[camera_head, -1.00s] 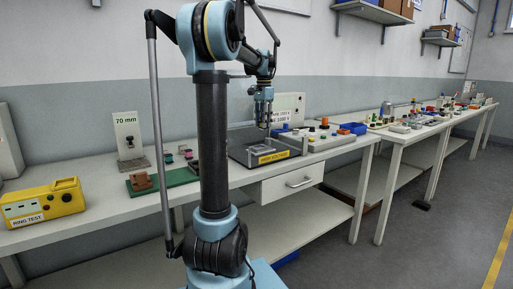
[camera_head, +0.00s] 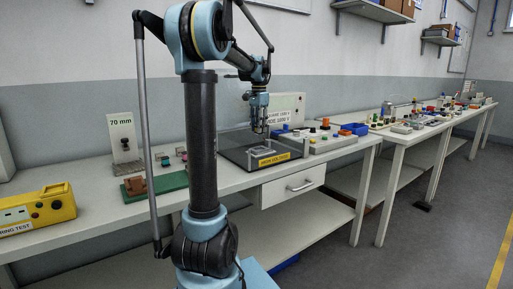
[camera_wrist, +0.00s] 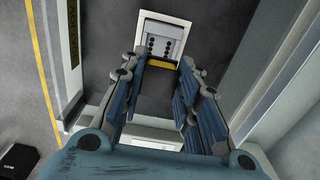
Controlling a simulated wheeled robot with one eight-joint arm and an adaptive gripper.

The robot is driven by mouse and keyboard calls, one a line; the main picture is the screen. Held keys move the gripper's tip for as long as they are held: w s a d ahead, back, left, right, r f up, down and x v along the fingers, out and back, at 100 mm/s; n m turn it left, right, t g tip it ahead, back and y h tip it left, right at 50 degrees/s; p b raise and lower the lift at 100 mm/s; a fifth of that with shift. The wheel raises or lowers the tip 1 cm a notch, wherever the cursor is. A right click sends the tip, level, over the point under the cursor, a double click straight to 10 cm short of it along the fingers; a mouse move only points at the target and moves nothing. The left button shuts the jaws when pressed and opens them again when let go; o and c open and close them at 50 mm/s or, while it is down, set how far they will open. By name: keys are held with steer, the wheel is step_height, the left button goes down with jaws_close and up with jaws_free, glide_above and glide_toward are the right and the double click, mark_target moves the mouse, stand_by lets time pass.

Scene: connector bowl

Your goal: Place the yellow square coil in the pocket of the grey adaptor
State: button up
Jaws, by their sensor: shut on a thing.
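The yellow square coil (camera_wrist: 161,66) shows as a thin yellow edge between my fingertips in the wrist view. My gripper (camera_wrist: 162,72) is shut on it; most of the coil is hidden. The grey adaptor (camera_wrist: 173,22) is a light square frame with a dark-dotted inner face, just beyond the coil in the wrist view. In the head view, my gripper (camera_head: 259,130) hangs above the adaptor (camera_head: 263,152), which sits in the dark test tray. The coil is too small to make out there. I cannot tell whether coil and adaptor touch.
The dark tray (camera_head: 233,152) has a yellow front label (camera_head: 275,159) and raised walls. A light instrument box (camera_head: 290,106) stands close behind it. A control panel (camera_head: 322,141) and a blue bin (camera_head: 354,128) are to the right. A yellow ring tester (camera_head: 36,209) is far left.

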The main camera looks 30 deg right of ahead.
steer(key=shift+f, duration=3.7)
steer(key=shift+f, duration=0.1)
steer(key=o, duration=1)
steer(key=shift+o, duration=0.2)
step_height(320, 180, up, 12)
steer(key=shift+r, duration=0.1)
